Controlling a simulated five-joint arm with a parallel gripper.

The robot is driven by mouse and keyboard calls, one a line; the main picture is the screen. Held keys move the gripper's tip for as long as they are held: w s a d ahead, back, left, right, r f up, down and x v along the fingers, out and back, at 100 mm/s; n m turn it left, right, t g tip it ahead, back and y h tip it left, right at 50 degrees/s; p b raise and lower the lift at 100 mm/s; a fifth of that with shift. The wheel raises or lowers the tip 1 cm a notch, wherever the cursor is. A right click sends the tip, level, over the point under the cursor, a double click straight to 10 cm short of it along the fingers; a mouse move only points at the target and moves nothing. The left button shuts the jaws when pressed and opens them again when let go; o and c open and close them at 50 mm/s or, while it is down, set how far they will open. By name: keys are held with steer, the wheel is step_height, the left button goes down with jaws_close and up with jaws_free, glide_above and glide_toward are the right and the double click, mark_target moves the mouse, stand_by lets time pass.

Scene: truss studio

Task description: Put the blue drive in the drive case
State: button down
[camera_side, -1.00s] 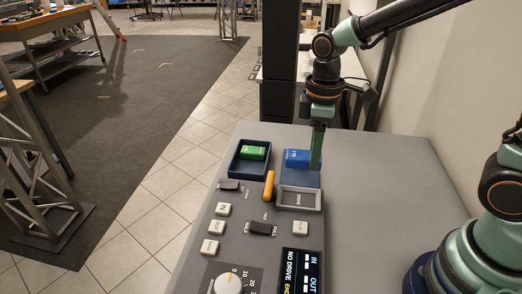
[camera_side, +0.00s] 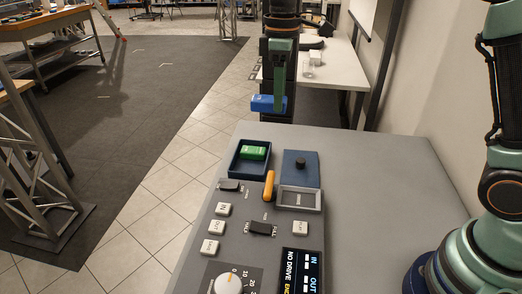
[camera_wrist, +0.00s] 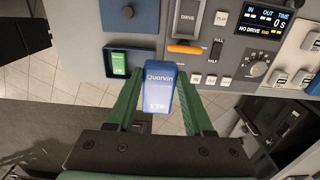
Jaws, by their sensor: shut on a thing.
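My gripper (camera_side: 280,85) is shut on the blue drive (camera_side: 263,104) and holds it in the air beyond the far end of the table. In the wrist view, the blue drive (camera_wrist: 158,88) sits between the green fingers of my gripper (camera_wrist: 157,96), its lettering facing the camera. The drive case (camera_side: 232,162), seemingly the dark blue open tray, stands on the table with a green drive (camera_side: 253,153) inside its far part. The near part of the tray looks empty. The case also shows in the wrist view (camera_wrist: 106,62), left of the held drive.
A flat blue pad (camera_side: 312,176) with a black knob (camera_side: 300,162) lies right of the case. The grey control panel (camera_side: 245,238) with an orange handle (camera_side: 269,185) and a drive slot (camera_side: 300,199) lies nearer. The table's right side (camera_side: 390,200) is clear.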

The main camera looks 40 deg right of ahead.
steer(key=w+f, duration=0.4)
steer(key=w, duration=0.4)
steer(key=f, duration=1.9)
steer(key=shift+a+f, duration=0.15)
steer(key=shift+a, duration=0.2)
steer(key=shift+f, duration=0.15)
steer(key=c, duration=0.6)
jaws_free()
